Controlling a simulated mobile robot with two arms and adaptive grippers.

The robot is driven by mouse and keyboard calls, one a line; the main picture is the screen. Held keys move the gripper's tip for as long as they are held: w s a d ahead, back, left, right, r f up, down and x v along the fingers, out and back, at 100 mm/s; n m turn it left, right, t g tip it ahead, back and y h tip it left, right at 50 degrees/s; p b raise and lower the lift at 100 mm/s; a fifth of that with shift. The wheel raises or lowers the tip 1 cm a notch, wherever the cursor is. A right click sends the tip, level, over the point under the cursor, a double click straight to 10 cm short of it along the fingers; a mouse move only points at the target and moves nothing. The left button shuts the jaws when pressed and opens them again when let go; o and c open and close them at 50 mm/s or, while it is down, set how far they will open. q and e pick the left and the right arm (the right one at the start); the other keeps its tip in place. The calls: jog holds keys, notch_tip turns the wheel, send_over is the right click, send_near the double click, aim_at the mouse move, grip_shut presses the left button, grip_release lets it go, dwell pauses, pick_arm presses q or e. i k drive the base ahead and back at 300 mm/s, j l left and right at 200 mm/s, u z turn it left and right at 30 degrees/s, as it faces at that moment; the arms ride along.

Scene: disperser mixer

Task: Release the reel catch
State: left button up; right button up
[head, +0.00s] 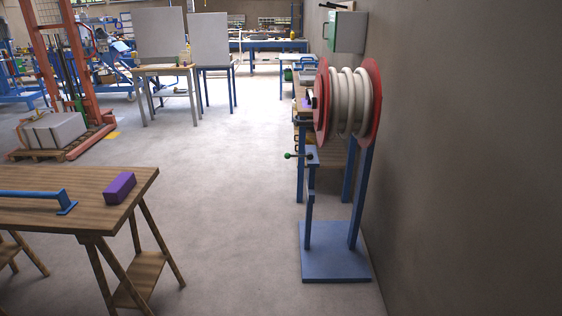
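The reel (349,101) stands on the right by the wall, with red side discs and a thick white hose wound between them. It sits on a blue stand with a flat blue base plate (335,262) on the floor. A small lever with a dark green knob (288,155) sticks out to the left from the stand's front post, below the reel; it looks like the catch. I cannot tell whether it is engaged. Neither of my grippers is in view.
A wooden trestle table (75,205) with a purple block (119,188) and a blue handle-like bar (38,195) stands at the near left. A workbench is behind the reel. The grey wall (470,150) bounds the right. The middle floor (220,200) is clear.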

aim_at(310, 156)
jog(key=i+j+u, duration=0.2)
jog(key=i, duration=0.9)
jog(key=i+j+u, duration=0.2)
jog(key=i, duration=0.95)
